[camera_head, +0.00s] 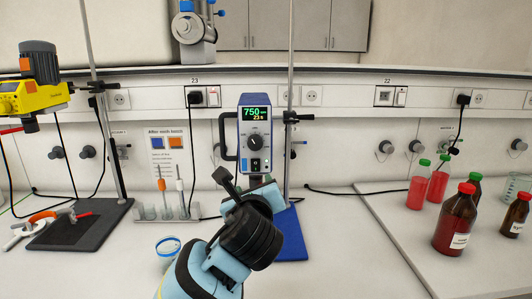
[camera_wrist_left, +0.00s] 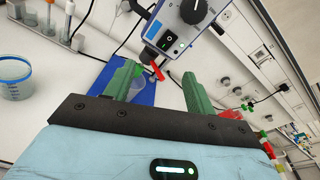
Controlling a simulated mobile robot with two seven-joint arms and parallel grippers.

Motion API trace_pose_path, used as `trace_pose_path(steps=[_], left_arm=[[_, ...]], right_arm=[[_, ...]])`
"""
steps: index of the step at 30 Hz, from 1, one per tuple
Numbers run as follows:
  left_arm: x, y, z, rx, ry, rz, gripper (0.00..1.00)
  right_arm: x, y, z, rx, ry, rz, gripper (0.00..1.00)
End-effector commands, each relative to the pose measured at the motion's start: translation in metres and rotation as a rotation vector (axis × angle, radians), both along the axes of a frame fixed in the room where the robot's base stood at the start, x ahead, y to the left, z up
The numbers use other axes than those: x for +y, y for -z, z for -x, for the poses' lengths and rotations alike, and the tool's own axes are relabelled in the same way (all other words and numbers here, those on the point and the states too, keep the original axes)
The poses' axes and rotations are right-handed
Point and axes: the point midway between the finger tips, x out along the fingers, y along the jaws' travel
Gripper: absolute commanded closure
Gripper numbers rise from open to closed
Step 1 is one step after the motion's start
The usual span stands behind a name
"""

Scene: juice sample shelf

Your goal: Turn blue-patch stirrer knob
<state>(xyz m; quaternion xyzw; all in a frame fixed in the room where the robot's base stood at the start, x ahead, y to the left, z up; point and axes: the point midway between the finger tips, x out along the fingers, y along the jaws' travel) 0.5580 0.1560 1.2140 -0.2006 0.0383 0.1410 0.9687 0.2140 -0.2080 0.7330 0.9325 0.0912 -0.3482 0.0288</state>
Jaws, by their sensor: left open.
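A blue-framed stirrer (camera_head: 241,112) with a lit display reading 750 hangs on a stand in the middle of the head view. Its round knob (camera_head: 255,140) is on the front panel below the display. In the left wrist view the knob (camera_wrist_left: 193,10) is at the top edge, partly cut off, above a black rocker switch (camera_wrist_left: 166,40). My left gripper (camera_head: 240,181) is open and empty, below and in front of the stirrer panel, apart from the knob. Its two green fingers (camera_wrist_left: 160,77) show in the left wrist view. My right gripper is not in view.
A yellow stirrer (camera_head: 35,97) stands at the left. A sign (camera_head: 169,155) with blue and orange patches is behind a tube rack (camera_head: 167,212). A blue base plate (camera_head: 291,235) lies below the stirrer. Red-capped bottles (camera_head: 455,220) stand at the right. The front bench is mostly clear.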

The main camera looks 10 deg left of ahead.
Motion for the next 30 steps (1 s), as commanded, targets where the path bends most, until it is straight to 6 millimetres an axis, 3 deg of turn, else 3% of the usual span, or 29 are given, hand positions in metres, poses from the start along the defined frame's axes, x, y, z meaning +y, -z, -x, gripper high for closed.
trace_pose_path(steps=[1,3,7,17,30], left_arm=[[0.000,-0.021,-0.002,-0.023,-0.009,-0.070,0.45],[0.000,-0.042,-0.002,-0.040,-0.020,-0.153,0.45],[0.000,-0.063,-0.002,-0.055,-0.038,-0.244,0.45],[0.002,-0.067,-0.008,-0.057,-0.043,-0.265,0.45],[0.021,-0.068,-0.063,-0.058,-0.043,-0.263,0.45]], right_arm=[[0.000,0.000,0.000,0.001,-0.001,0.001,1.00],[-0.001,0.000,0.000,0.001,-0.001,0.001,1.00],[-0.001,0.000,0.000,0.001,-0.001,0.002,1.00],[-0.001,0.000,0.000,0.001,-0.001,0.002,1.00],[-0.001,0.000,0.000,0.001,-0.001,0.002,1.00]])
